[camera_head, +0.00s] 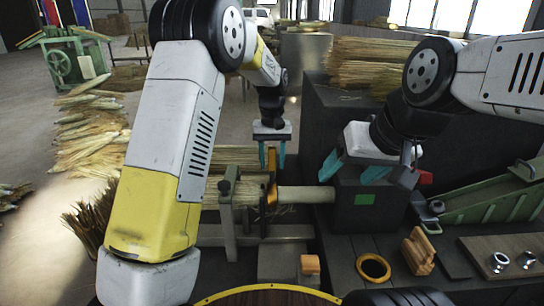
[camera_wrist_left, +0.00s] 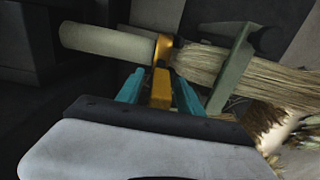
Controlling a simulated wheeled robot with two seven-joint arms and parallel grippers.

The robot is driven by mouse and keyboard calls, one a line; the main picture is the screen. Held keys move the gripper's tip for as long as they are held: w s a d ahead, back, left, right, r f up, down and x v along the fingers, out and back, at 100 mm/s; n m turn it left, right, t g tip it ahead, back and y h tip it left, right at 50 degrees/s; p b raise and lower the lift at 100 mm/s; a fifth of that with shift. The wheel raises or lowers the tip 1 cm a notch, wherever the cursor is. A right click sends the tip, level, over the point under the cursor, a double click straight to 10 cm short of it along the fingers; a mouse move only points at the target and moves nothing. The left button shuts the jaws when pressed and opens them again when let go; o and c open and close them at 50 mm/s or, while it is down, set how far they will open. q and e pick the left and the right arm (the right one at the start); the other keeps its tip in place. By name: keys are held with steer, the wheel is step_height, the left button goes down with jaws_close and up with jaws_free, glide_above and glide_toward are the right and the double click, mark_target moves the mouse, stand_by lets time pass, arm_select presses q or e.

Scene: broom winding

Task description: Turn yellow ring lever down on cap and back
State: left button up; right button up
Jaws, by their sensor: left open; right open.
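The yellow ring lever (camera_head: 272,163) stands upright on the broom, where the bristles meet the pale round handle (camera_head: 305,194). In the left wrist view the yellow ring (camera_wrist_left: 166,50) circles the broom and its lever arm reaches in between the two teal fingers. My left gripper (camera_head: 272,158) is open, with its fingers on either side of the lever; I cannot tell whether they touch it. My right gripper (camera_head: 352,170) is open and empty above the dark box with the green square. I cannot make out a separate cap.
A green clamp stand (camera_head: 228,190) holds the bristle bundle (camera_head: 240,188). A dark box (camera_head: 362,205) stands at the handle's end. On the bench are a yellow ring (camera_head: 373,268), a wooden block (camera_head: 418,250), metal rings (camera_head: 499,262) and a green tool (camera_head: 490,200).

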arm_select(q)
jaws_close()
stand_by(1.4)
